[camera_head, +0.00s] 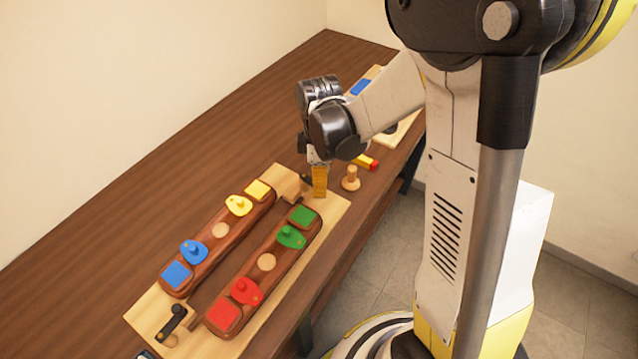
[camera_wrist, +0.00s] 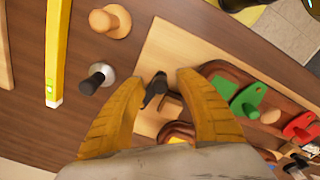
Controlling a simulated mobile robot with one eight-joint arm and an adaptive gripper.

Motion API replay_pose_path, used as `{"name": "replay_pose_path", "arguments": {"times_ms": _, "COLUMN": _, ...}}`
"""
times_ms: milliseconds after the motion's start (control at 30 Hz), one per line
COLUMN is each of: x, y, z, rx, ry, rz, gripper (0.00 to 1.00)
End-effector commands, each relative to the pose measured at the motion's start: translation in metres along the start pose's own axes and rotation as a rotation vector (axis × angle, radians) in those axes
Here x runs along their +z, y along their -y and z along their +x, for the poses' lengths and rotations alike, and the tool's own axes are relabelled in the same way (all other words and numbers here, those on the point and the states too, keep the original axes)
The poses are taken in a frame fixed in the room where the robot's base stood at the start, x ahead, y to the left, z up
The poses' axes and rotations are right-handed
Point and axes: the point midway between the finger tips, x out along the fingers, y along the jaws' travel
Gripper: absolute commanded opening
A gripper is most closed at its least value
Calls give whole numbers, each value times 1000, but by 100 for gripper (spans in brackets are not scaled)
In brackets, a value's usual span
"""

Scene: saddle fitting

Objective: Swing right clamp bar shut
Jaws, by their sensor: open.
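The black right clamp bar (camera_wrist: 154,90) is in the wrist view on the light wooden base board (camera_wrist: 190,50), between my fingertips in the picture. I cannot tell whether my fingers touch it. In the head view it is mostly hidden by my gripper (camera_head: 319,182), which points down at the far right end of the board (camera_head: 335,205). My gripper's yellow fingers (camera_wrist: 162,77) are open and apart in the wrist view. Another black clamp bar (camera_head: 173,319) lies at the board's near left end. Two dark wooden blocks lie lengthwise on the board.
Coloured pieces sit on the dark blocks, among them a green saddle (camera_head: 291,236) and a yellow saddle (camera_head: 238,205). A wooden peg (camera_wrist: 110,21), a black-topped pin (camera_wrist: 97,78) and a yellow stick (camera_wrist: 56,50) are beside the board.

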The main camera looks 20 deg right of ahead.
Motion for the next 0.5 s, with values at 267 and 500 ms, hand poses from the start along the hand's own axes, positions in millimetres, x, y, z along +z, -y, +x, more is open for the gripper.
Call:
{"name": "replay_pose_path", "arguments": {"times_ms": 267, "x": 0, "y": 0, "z": 2, "rx": 0, "ry": 0, "rz": 0, "gripper": 40}}
{"name": "replay_pose_path", "arguments": {"times_ms": 500, "x": 0, "y": 0, "z": 1, "rx": 0, "ry": 0, "rz": 0, "gripper": 0}}
